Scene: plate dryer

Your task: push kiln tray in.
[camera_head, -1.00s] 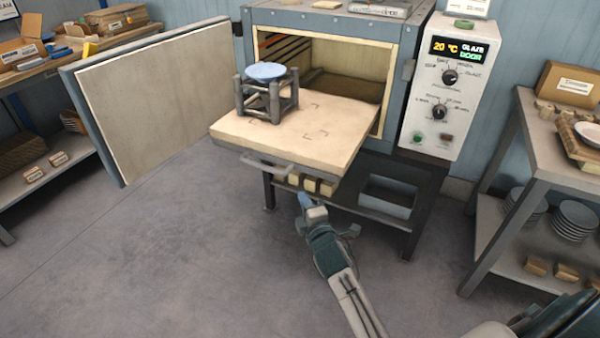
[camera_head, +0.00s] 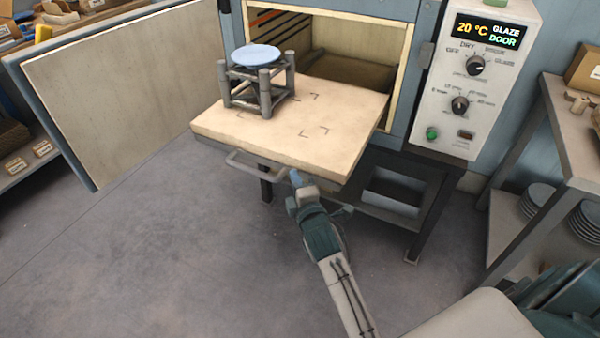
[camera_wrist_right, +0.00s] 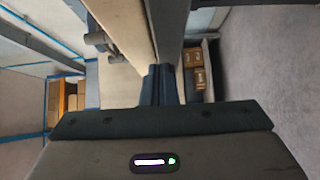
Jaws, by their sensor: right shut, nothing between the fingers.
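The kiln tray (camera_head: 345,115) is a pale slab sticking out of the open kiln (camera_head: 430,85), with a grey bar handle (camera_head: 255,168) on its front edge. A grey post rack (camera_head: 265,104) with a blue plate (camera_head: 257,55) on top stands at the tray's left side. My right gripper (camera_head: 297,180) is shut and empty at the tray's front edge, just right of the handle. In the right wrist view, its closed fingertips (camera_wrist_right: 163,75) are at the tray's edge (camera_wrist_right: 122,25); I cannot tell whether they touch. My left gripper is out of view.
The kiln door (camera_head: 120,90) stands swung open to the left. A control panel (camera_head: 475,90) reads 20 °C, GLAZE, DOOR. The kiln stand (camera_head: 425,215) is below, and a side table (camera_head: 580,120) with stacked plates is at right. The floor in front is clear.

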